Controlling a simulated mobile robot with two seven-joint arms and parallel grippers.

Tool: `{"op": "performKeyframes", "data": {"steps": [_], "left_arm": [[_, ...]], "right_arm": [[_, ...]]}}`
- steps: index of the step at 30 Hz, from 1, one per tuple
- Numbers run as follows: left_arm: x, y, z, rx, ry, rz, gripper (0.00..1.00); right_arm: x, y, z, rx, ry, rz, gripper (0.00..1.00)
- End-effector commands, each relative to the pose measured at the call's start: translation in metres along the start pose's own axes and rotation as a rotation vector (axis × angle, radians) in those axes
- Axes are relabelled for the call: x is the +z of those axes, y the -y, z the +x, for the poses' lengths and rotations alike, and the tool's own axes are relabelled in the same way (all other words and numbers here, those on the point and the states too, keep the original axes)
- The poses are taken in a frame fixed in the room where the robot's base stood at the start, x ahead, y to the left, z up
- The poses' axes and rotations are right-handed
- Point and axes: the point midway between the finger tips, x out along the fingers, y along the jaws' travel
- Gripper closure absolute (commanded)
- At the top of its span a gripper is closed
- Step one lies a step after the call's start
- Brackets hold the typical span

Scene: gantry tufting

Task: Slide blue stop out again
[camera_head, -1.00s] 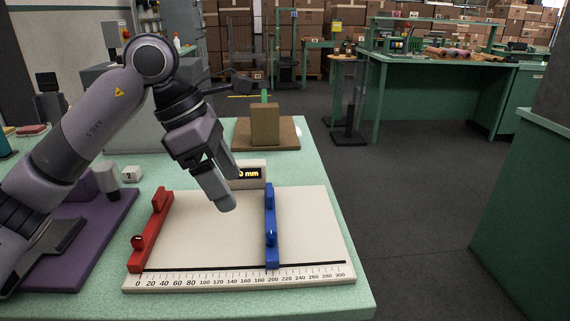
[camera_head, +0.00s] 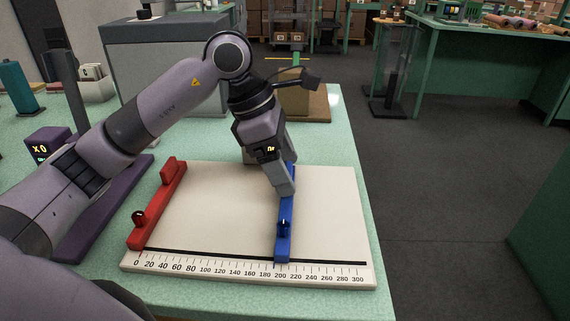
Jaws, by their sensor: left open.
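The blue stop (camera_head: 284,240) is a blue bar with a small knob, lying across the white ruled board (camera_head: 222,205) at about the 200 mark. My left gripper (camera_head: 287,190) is open and points down over the far part of the blue stop, hiding some of it. I cannot tell whether the fingers touch the bar. The red stop (camera_head: 158,205) lies near the 0 mark at the left of the board. My right gripper is not in view.
A purple device (camera_head: 98,212) with a small display sits left of the board. A brown block (camera_head: 293,98) stands on a wooden base behind my arm. The board between the red and blue stops is clear. The table's right edge runs close beside the board.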

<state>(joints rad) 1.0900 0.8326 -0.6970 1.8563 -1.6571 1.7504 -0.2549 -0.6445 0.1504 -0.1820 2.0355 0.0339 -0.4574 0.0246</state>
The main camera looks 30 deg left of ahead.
Motion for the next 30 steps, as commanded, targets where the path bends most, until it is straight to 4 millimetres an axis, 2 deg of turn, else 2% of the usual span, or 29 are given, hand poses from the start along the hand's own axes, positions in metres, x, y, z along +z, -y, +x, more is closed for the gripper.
{"op": "performKeyframes", "data": {"steps": [8, 9, 11, 15, 16, 20, 22, 30], "left_arm": [[0.000, 0.000, 0.003, 0.000, 0.000, 0.000, 0.21], [0.000, 0.000, 0.003, 0.000, 0.000, 0.000, 0.28], [0.000, 0.000, 0.003, 0.000, 0.000, 0.000, 0.47], [0.000, 0.000, 0.003, 0.000, 0.000, 0.000, 0.93], [0.000, 0.000, 0.003, 0.000, 0.000, 0.000, 1.00], [0.004, 0.000, 0.004, -0.001, 0.001, 0.001, 1.00], [0.013, 0.000, 0.006, -0.003, 0.003, 0.001, 1.00], [0.067, 0.000, 0.028, -0.002, 0.005, 0.002, 1.00]], "right_arm": [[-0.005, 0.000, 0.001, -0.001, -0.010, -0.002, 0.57], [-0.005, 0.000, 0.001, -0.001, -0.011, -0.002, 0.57], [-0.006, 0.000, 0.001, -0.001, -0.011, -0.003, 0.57], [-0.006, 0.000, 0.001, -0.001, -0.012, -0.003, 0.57], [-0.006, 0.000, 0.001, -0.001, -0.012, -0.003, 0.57], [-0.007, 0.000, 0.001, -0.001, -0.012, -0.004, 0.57], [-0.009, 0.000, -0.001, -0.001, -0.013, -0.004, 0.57], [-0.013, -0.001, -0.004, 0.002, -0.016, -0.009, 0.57]]}}
